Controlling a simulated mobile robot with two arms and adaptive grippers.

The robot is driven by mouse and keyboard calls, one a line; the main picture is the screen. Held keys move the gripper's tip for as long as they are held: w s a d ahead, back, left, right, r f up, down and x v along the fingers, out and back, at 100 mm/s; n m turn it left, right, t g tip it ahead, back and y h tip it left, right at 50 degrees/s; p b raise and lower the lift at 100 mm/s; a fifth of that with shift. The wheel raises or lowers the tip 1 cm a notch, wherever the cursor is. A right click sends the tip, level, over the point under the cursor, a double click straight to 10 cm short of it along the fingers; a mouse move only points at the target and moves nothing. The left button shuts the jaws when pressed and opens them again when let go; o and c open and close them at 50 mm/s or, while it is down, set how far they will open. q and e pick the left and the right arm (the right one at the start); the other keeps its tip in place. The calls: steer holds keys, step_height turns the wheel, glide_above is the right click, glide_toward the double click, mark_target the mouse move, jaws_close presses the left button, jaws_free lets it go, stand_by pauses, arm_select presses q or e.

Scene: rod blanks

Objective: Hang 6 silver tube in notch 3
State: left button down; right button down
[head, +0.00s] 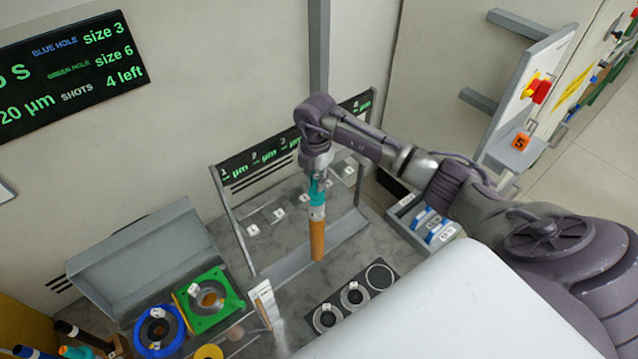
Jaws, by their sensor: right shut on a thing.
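My right gripper (317,172) is shut on an upright rod (317,238). The rod has a teal top, a pale band with a small tag, and an orange-brown lower part; I see no clearly silver tube. The rod hangs in front of the notch rack (224,205), which has a row of small white-tagged holders and a black sign with green "µm" readings above. The rod and arm cover the middle of the rack. I cannot tell which notch lines up with the rod, or whether its lower end touches the surface. My left gripper is not in view.
A blue ring (142,335) and a green square block (232,306) with holes stand at front left. More capped rods (92,340) lie at the lower left. A black plate with round wells (335,290) is right of the rod. A grey bin (405,205) stands under my arm.

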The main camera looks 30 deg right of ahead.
steer(key=shift+w+a+b, duration=0.2)
steer(key=shift+w+b, duration=1.25)
steer(key=shift+w, duration=0.6)
steer(key=shift+f, duration=0.4)
stand_by(0.7)
steer(key=c, duration=1)
jaws_free()
steer(key=shift+r, duration=0.1)
step_height(320, 180, up, 12)
steer(key=shift+f, duration=0.1)
